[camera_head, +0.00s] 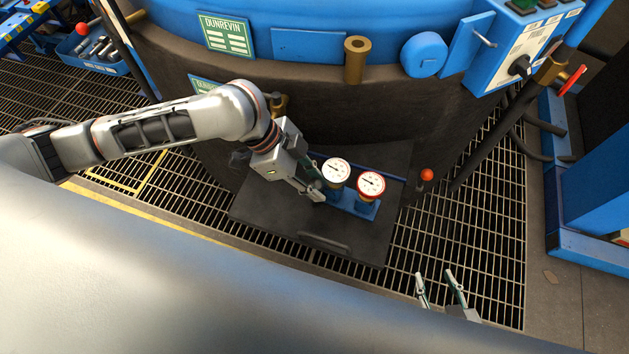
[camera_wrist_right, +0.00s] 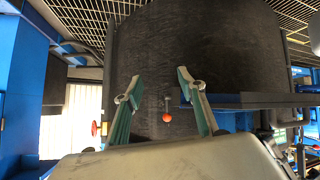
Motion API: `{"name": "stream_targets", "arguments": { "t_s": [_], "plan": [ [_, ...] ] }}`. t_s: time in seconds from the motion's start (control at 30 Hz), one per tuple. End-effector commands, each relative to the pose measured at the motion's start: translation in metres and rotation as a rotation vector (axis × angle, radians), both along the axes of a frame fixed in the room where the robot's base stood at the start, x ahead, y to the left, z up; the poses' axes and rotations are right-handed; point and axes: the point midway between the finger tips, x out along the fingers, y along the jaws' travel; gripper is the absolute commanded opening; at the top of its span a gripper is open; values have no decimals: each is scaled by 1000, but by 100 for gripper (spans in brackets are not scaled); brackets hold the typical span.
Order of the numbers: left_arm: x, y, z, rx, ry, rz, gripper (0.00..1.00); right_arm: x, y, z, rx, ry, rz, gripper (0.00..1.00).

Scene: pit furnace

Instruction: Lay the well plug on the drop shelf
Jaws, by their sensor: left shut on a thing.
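The drop shelf (camera_head: 275,218) is a dark flat plate with a handle slot at its front edge, in front of the furnace in the head view. My left gripper (camera_head: 318,189) is low over the shelf, shut, just left of two dial gauges. The well plug is hardly visible there; the fingers hide what they hold, and I cannot tell whether it touches the shelf. My right gripper (camera_head: 437,277) is open and empty, right of the shelf's front corner. Its spread fingers also show in the right wrist view (camera_wrist_right: 160,84).
A white-rimmed gauge (camera_head: 336,171) and a red-rimmed gauge (camera_head: 371,185) stand on a blue block (camera_head: 352,207) on the shelf. A red ball knob (camera_head: 427,174) is right of the shelf. A brass tube (camera_head: 356,62) stands on the furnace wall. Grating (camera_head: 480,220) surrounds the shelf.

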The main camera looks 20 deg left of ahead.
Motion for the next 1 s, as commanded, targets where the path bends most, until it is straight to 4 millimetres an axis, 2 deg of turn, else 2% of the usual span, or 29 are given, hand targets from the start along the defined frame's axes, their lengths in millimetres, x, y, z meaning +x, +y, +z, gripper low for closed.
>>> {"name": "stream_targets", "arguments": {
  "t_s": [0.03,0.07,0.27,0.47,0.5,0.53,0.87,1.0],
  "plan": [
    [-1,4,-9,3,7,2,7,-5,0,-11,-1,15,1,40],
    [-1,4,-8,3,7,2,7,-5,0,-11,-2,14,2,40],
    [0,4,-4,5,1,4,7,10,2,9,4,-27,7,40],
    [0,4,-5,4,1,3,7,14,2,10,3,-35,9,40],
    [0,4,-5,4,1,3,30,13,2,9,2,-32,8,40],
    [0,4,-5,3,1,2,37,13,2,9,2,-31,9,40],
    [0,4,-5,3,1,2,38,6,2,4,3,-17,9,40],
    [1,8,4,5,-4,3,38,4,2,7,3,-16,7,40]
  ]
}}
